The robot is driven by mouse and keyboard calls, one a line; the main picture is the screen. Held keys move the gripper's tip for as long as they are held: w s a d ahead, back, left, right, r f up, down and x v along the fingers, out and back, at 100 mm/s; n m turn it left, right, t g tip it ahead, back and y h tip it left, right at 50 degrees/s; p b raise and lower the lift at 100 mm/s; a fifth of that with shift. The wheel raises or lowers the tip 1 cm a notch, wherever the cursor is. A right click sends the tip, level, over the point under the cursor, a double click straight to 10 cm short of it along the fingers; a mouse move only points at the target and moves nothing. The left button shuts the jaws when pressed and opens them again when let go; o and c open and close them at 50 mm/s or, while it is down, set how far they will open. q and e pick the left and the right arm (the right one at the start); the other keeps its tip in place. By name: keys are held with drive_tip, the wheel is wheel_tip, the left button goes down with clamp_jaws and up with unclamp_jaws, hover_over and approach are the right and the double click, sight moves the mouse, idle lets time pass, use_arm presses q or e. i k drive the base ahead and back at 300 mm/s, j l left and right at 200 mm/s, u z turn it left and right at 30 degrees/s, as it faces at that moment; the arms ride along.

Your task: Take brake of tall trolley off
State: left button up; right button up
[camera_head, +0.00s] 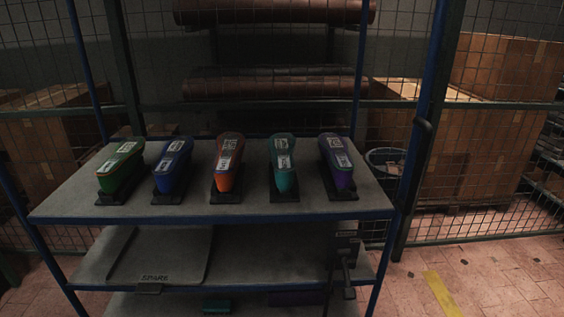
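A tall trolley with a blue frame and grey shelves (110,209) stands right in front of me. Several shoe-last shapes stand in a row on its top shelf: green (121,168), blue (173,168), orange-red (228,167), teal (284,168) and purple (339,163). The lower part of the trolley runs out of the bottom of the view, so its wheels and brake are hidden. Neither of my grippers is in view.
Behind is a wire mesh fence with brown rolls (275,84) and cardboard boxes (478,145). The tiled floor (500,277) at the right is clear, with a yellow stripe (444,294).

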sight(348, 293)
drive_tip(key=l+u, duration=0.1)
drive_tip(key=u, duration=0.55)
drive_tip(key=l+u, duration=0.3)
drive_tip(key=l, duration=0.15)
drive_tip(key=l+u, duration=0.35)
drive_tip(key=k+l+u, duration=0.15)
drive_tip(key=l+u, duration=0.15)
drive_tip(key=l, duration=0.25)
